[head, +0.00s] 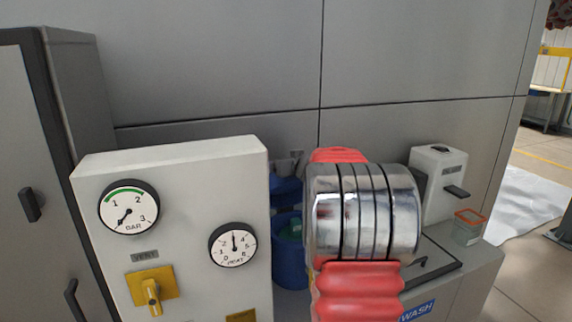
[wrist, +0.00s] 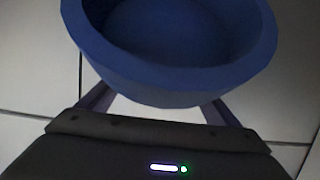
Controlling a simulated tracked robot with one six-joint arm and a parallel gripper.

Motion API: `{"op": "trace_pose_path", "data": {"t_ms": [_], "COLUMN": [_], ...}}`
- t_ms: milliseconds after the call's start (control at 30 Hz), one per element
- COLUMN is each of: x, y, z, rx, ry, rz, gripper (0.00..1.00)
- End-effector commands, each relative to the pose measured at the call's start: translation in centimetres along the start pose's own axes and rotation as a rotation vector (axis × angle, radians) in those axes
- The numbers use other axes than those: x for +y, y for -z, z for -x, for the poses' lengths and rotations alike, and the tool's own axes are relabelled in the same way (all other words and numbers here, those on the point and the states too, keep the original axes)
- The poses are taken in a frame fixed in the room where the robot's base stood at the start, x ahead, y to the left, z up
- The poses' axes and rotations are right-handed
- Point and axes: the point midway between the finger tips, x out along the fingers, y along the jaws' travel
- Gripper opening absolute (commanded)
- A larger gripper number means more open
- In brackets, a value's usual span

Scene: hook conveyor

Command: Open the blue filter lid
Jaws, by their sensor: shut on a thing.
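The blue filter lid (head: 286,188) is in the middle of the head view, above the blue filter body (head: 289,262), partly hidden by my arm. A gap shows between them, with something green inside the body's open top. In the wrist view, a round blue dish-like piece (wrist: 165,90), which looks like the lid, fills the top of the picture. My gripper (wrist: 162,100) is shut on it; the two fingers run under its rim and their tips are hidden. In the head view my arm hides most of the gripper.
A grey panel with two gauges (head: 128,207) and a yellow valve handle (head: 151,290) stands left of the filter. A grey wall is close behind.

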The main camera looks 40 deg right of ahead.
Motion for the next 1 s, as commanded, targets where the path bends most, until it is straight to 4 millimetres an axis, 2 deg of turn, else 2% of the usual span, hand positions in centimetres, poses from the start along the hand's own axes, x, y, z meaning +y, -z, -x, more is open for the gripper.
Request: {"op": "trace_pose_path", "data": {"t_ms": [33, 267, 300, 500, 800, 1000], "x": [-0.1, 0.0, 0.0, 0.0, 0.1, 0.1], "y": [-1.0, -1.1, -1.1, -1.0, -0.5, -0.4], "z": [-0.2, -0.2, -0.2, -0.2, 0.1, 1.3], "rx": [-0.015, -0.017, -0.018, -0.015, -0.007, -0.006], "ry": [0.001, 0.001, 0.001, 0.000, -0.001, -0.001], "rz": [-0.002, -0.002, -0.002, -0.002, -0.001, -0.001], "gripper": [0.45, 0.45, 0.86, 1.00, 1.00, 1.00]}}
